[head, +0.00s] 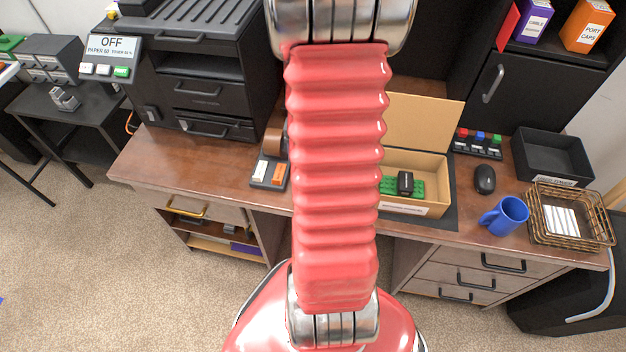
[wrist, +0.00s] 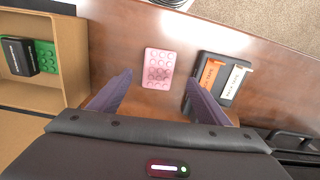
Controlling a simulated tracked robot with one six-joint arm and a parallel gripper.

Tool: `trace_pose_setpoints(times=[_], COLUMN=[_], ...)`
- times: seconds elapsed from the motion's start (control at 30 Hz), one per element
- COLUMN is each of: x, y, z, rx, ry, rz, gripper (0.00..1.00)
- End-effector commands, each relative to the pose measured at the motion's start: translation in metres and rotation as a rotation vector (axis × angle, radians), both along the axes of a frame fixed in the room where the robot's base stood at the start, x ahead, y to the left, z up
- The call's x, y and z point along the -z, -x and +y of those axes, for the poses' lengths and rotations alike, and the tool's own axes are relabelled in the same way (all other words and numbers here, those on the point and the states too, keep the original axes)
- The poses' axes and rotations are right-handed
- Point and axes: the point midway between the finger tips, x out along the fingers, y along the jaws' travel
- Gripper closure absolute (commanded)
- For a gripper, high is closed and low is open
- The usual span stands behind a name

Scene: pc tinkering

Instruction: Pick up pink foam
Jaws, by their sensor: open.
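My gripper (wrist: 158,79) is open, with one purple-grey finger to the left of the foam and one to the right. The fingertips come near the foam's lower end in the picture, with a gap on both sides. I cannot tell their height above the desk. In the head view my red arm hides the foam and my gripper.
Right of the foam is a dark tray with orange and white labelled blocks (wrist: 218,78), close to the right finger. Left is an open cardboard box (wrist: 77,60) holding a green board. A blue mug (head: 508,214) and a wire basket (head: 588,240) stand farther right on the desk.

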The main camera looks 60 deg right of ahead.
Motion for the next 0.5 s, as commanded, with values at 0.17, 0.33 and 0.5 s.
trace_pose_setpoints(times=[0.17, 0.33, 0.5], x=[0.0058, 0.0054, 0.0086], y=[0.0002, 0.0001, 0.0005], z=[-0.0001, -0.0002, -0.0005], rx=[0.000, 0.000, 0.001], ry=[0.001, 0.001, -0.001], rz=[0.000, 0.000, 0.000], gripper=[0.30, 0.30, 0.30])
